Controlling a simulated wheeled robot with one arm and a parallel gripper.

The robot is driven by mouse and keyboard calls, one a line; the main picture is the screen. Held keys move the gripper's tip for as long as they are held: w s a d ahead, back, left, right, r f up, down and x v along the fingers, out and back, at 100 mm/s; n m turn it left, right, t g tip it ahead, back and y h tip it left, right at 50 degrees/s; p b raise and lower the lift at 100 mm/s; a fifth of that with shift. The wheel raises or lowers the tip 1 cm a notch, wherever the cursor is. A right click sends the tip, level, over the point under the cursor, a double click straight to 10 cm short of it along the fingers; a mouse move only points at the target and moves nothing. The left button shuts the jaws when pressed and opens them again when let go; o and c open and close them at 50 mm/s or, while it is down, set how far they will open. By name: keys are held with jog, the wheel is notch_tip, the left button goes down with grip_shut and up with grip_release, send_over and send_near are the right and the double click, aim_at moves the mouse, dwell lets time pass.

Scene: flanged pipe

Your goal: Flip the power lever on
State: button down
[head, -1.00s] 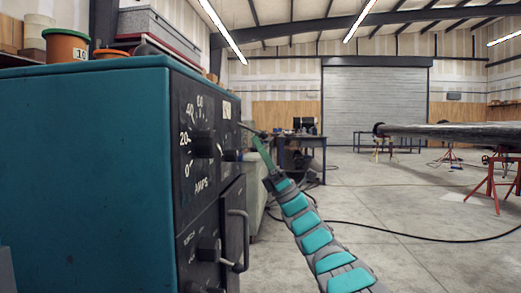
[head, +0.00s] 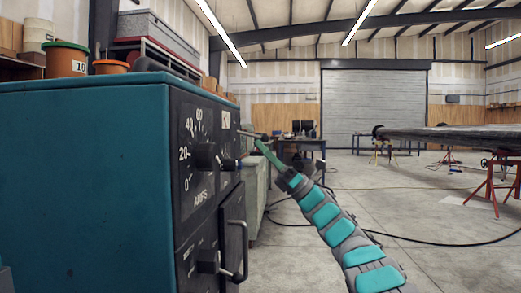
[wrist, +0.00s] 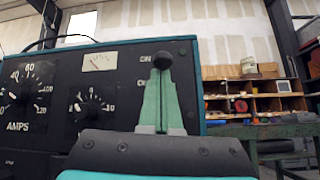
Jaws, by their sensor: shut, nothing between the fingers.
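The power lever (head: 250,134) is a thin rod with a dark end, sticking out from the front panel of a teal power unit (head: 85,160). In the wrist view its round black knob (wrist: 162,60) shows just above my fingertips, beside the ON marking. The rest of the lever is hidden there behind my fingers. My gripper (head: 260,146) has green fingers closed together with nothing held, and it also shows in the wrist view (wrist: 160,90). The fingertips are just below the lever's outer end. I cannot tell whether they touch it.
The panel carries an AMPS dial (head: 205,155), a second dial (wrist: 95,105), a small meter (wrist: 100,61) and a door handle (head: 240,250). Orange pots (head: 67,58) stand behind the unit. Open floor (head: 370,200) lies to the right, crossed by a cable.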

jog(key=r+h+p, duration=0.1)
jog(key=d+r+p, duration=0.1)
jog(key=shift+r+t+h+p, duration=0.15)
jog(key=shift+t+h+p, duration=0.15)
jog(key=shift+h+p, duration=0.1)
jog(key=h+p, duration=0.1)
jog(key=p, duration=0.1)
jog(key=r+h+p, duration=0.1)
jog(key=h+p, duration=0.1)
jog(key=shift+d+r+m, duration=0.1)
jog(key=shift+r+m, duration=0.05)
jog(key=shift+m, duration=0.15)
jog(key=shift+r+p, duration=0.65)
jog(key=shift+d+r, duration=0.1)
jog(key=shift+r, duration=0.25)
